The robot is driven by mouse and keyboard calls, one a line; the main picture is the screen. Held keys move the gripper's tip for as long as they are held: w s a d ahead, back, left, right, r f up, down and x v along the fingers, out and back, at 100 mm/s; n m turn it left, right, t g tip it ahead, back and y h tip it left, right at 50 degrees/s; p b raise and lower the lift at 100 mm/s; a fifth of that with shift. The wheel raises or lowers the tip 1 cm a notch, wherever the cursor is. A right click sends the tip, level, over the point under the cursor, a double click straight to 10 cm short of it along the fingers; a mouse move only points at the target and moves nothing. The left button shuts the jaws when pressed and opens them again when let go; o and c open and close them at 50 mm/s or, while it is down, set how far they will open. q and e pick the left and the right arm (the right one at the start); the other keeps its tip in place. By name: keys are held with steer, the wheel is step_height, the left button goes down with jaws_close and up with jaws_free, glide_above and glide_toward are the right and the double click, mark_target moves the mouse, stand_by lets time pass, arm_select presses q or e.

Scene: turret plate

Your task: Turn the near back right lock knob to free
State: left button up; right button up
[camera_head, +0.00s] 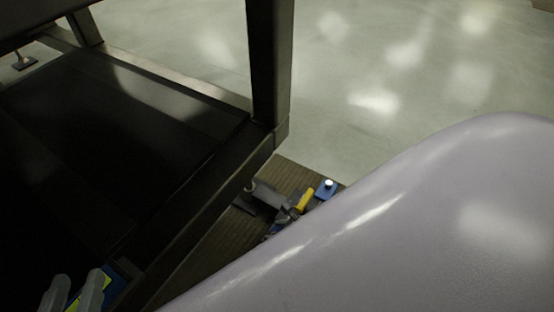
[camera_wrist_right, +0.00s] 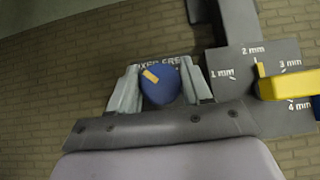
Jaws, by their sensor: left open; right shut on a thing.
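In the right wrist view a blue round knob (camera_wrist_right: 166,90) with a yellow-orange mark sits between the two pale fingers of my right gripper (camera_wrist_right: 161,70), which is shut on it. The mark lies on the knob's upper left part. Lettering above the knob, seemingly FIXED and FREE, is partly covered. In the head view the knob in my right gripper cannot be made out; my large pale arm covers that area. My left gripper (camera_head: 73,284) is at the bottom left of the head view, open, with something yellow-green and blue behind its fingers.
A grey plate (camera_wrist_right: 232,62) marked 1 to 4 mm, with a yellow lever (camera_wrist_right: 288,84), is right of the knob. The lever also shows in the head view (camera_head: 306,199), beside a blue part with a white top (camera_head: 327,186). A dark frame (camera_head: 268,75) stands left.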

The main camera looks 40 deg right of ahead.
steer(key=shift+r, duration=0.15)
steer(key=shift+a+r+m+h+p, duration=0.1)
steer(key=shift+m+h+p, duration=0.25)
steer(key=shift+p, duration=0.25)
steer(key=shift+m+p, duration=0.35)
arm_select(q)
steer(key=shift+w+d+f+n+g+h+p, duration=0.1)
steer(key=shift+w+d+n+g+h+p, duration=0.1)
steer(key=shift+d+g, duration=0.15)
steer(key=shift+w+d+f+n+g+h+p, duration=0.15)
steer(key=shift+d+n+g, duration=0.1)
steer(key=shift+d, duration=0.15)
arm_select(e)
steer(key=shift+f+m+t+h, duration=0.2)
steer(key=shift+m+t+h, duration=0.1)
steer(key=shift+m+h, duration=0.55)
steer(key=o, duration=1)
arm_select(q)
steer(key=shift+r, duration=0.15)
